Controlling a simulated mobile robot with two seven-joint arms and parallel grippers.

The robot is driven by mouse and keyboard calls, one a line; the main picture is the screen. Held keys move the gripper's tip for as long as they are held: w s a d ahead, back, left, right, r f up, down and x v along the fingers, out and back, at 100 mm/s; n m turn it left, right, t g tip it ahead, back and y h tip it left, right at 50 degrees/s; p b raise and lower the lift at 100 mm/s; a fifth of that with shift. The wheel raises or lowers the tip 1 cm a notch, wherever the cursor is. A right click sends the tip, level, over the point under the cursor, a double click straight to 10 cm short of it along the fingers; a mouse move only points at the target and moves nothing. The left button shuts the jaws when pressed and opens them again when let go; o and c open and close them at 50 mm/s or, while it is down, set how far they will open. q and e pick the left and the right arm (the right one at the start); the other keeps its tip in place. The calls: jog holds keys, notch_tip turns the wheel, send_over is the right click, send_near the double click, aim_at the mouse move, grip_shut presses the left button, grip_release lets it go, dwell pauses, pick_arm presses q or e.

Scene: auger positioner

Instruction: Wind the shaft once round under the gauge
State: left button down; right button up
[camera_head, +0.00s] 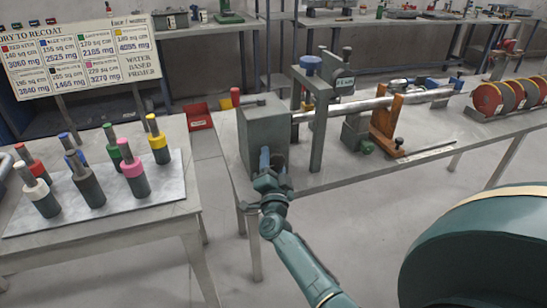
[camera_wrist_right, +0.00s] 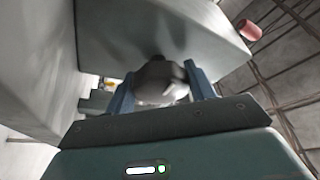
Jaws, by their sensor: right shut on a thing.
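The silver shaft (camera_head: 360,106) runs level from the grey headstock box (camera_head: 262,130) to the right. A grey-green unit with a small label (camera_head: 344,84), which may be the gauge, stands close behind the shaft, beside a grey upright frame (camera_head: 319,130). My right gripper (camera_head: 266,160) is at the front face of the headstock. Its blue fingers are shut on a rounded dark grey knob; the right wrist view shows this knob (camera_wrist_right: 160,80) between the fingertips. The knob's link to the headstock is largely hidden by the gripper. My left gripper is out of view.
An orange-brown stand (camera_head: 384,125) is at the shaft's right part. Red discs (camera_head: 505,97) stand on the bench's right end. A red tray (camera_head: 199,117) lies left of the headstock. Several coloured-top cylinders stand on the left table's plate (camera_head: 165,190). The bench front is mostly clear.

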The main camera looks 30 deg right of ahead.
jog(key=shift+m+g+p, duration=0.4)
jog(key=shift+m, duration=0.9)
jog(key=o, duration=1)
